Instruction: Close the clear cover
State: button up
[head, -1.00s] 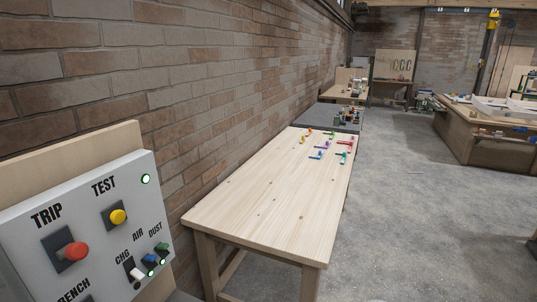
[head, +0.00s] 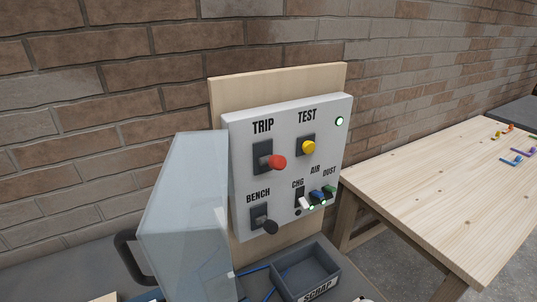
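The clear cover (head: 184,215) is a pale, see-through box-shaped lid. It stands swung out at the left side of the white control panel (head: 291,120), with a dark handle (head: 130,256) on its left. The panel face is uncovered. My gripper is not in view.
A grey tray labelled SCRAP (head: 302,270) sits on the grey bench below the panel, with a blue wire beside it. A wooden table (head: 440,190) with small coloured parts stands at the right. A brick wall (head: 110,90) is close behind.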

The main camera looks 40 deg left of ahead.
aim_at(120, 239)
jog(key=u, duration=1.3)
